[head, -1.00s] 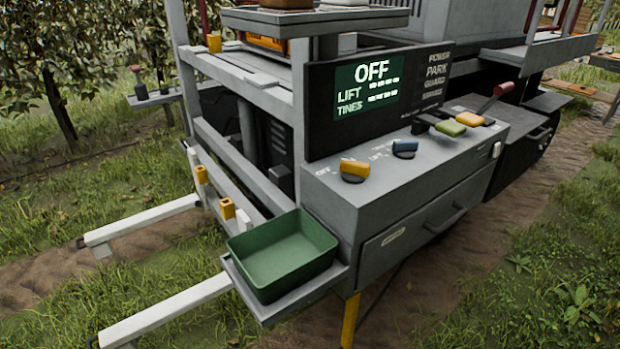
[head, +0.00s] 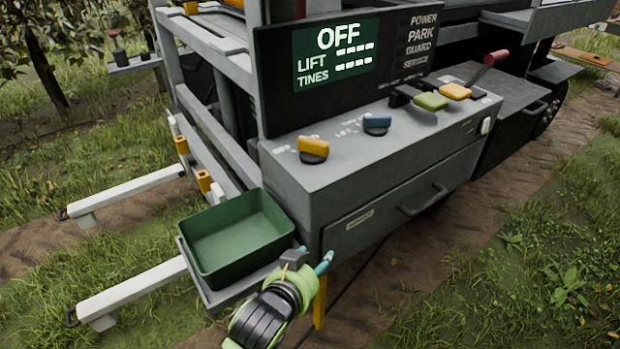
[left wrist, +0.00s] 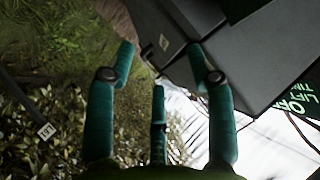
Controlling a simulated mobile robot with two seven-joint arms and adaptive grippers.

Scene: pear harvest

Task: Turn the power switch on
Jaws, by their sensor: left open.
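The yellow switch knob (head: 313,147) sits on a dark round base at the left end of the grey control box's top (head: 345,165), with small white lettering beside it. The dark display (head: 340,55) above it reads OFF, LIFT and TINES. My left gripper (head: 310,258) is open and empty, low in front of the box's left corner, below and apart from the knob. In the left wrist view its teal fingers (left wrist: 162,65) are spread with nothing between them; the grey box and part of the display show beyond. My right gripper is out of view.
A blue knob (head: 377,121), a green handle (head: 430,101) and another yellow handle (head: 456,91) stand farther right on the box. A red-tipped lever (head: 490,60) is beyond them. A green tray (head: 240,270) sits left of my gripper. A drawer handle (head: 422,202) sticks out in front.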

